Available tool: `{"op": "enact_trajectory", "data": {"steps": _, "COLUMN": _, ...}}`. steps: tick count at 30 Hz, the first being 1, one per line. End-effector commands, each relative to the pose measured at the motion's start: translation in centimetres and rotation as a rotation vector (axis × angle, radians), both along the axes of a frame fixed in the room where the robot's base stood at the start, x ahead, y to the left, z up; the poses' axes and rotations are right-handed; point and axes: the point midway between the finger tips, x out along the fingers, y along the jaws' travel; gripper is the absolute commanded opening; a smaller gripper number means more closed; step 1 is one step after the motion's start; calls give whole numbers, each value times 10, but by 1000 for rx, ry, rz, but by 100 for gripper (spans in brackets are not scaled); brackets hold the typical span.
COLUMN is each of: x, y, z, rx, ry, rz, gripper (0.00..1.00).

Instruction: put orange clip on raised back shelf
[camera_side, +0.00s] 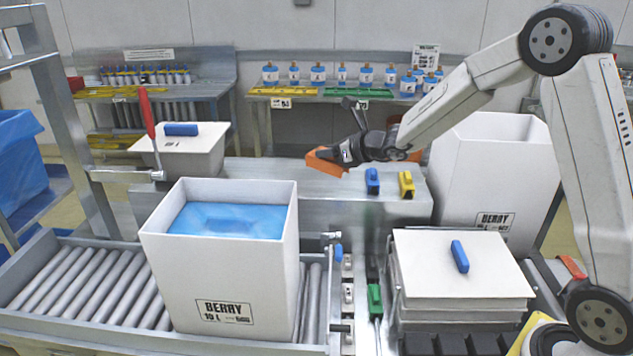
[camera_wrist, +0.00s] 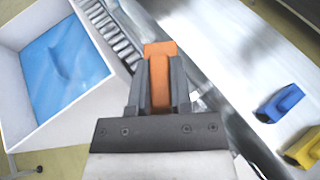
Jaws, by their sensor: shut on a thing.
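The orange clip (camera_side: 326,161) is held in my gripper (camera_side: 345,153), at the left end of my arm in the side view. In the wrist view, the orange clip (camera_wrist: 160,50) sticks out beyond the two fingers of my gripper (camera_wrist: 160,78), which are shut on it. The raised back shelf (camera_side: 285,188) is a grey metal ledge behind the white box. The clip appears above this shelf in the side view; I cannot tell the exact gap. A blue clip (camera_side: 372,181) and a yellow clip (camera_side: 406,184) stand on the shelf to the right.
A white box (camera_side: 220,290) with a blue liner (camera_side: 228,220) stands on the roller conveyor (camera_side: 85,285). A lidded stack (camera_side: 462,275) bears another blue clip (camera_side: 460,256). A tall white box (camera_side: 490,165) stands at right. The shelf's middle is bare.

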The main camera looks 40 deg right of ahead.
Motion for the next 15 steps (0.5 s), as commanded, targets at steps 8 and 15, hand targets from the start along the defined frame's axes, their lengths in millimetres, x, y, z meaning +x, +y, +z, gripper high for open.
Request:
{"op": "enact_trajectory", "data": {"steps": 8, "x": 4, "y": -76, "z": -26, "rx": -2, "ry": 15, "rz": -179, "gripper": 0}}
{"op": "enact_trajectory", "data": {"steps": 15, "x": 3, "y": -96, "z": -33, "rx": -4, "ry": 20, "rz": -224, "gripper": 0}}
